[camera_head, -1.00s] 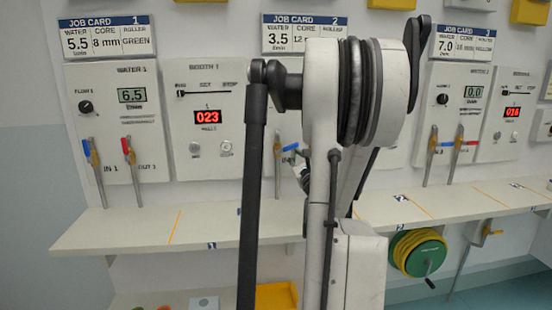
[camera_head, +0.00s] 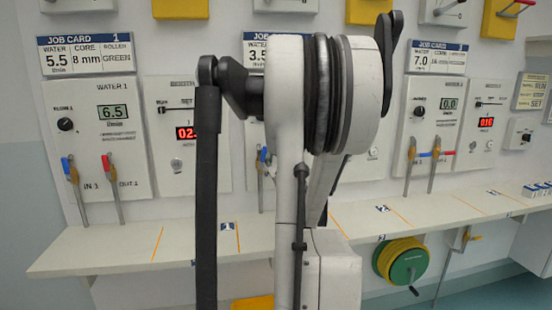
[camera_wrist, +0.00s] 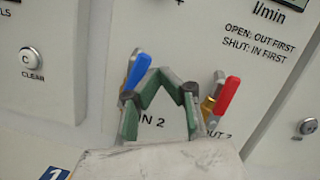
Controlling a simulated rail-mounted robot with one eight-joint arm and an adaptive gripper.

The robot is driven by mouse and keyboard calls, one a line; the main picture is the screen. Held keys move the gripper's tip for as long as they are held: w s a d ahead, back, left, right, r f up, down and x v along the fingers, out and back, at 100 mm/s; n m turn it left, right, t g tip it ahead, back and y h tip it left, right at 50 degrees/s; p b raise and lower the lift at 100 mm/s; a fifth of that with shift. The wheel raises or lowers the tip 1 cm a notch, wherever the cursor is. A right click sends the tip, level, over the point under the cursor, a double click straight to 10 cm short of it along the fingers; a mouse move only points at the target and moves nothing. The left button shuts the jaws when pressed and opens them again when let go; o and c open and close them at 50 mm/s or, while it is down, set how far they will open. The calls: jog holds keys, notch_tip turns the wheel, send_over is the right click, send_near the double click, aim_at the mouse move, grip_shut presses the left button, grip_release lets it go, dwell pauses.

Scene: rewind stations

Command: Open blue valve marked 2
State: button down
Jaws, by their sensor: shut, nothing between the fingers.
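The blue valve lever (camera_wrist: 138,72) of IN 2 stands tilted up and right on its brass body in the wrist view, beside and partly behind my left finger. I cannot tell whether they touch. My gripper (camera_wrist: 161,76) has green-edged fingers whose tips meet above the IN 2 label, with nothing held. The red lever (camera_wrist: 228,96) of OUT 2 is to the right, tilted up and right. In the head view, the blue lever (camera_head: 263,155) shows just left of my arm, which hides the gripper and most of station 2.
A CLEAR button (camera_wrist: 31,58) is at the left of the wrist view. Panel text reads "OPEN: OUT FIRST, SHUT: IN FIRST". Station 1 has a blue lever (camera_head: 66,166) and a red lever (camera_head: 107,163). A shelf (camera_head: 110,251) runs below the panels; a green-yellow reel (camera_head: 405,265) hangs under it.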

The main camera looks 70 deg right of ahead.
jog(key=shift+w+a+r, duration=0.35)
jog(key=shift+w+r, duration=0.1)
jog(key=shift+w, duration=0.05)
jog(key=shift+w+a, duration=0.1)
dwell(0.5)
jog(key=s+a+p, duration=0.1)
jog(key=s+a, duration=0.3)
jog(key=s, duration=0.6)
jog(key=shift+s+a, duration=0.15)
jog(key=shift+s, duration=0.25)
dwell(0.3)
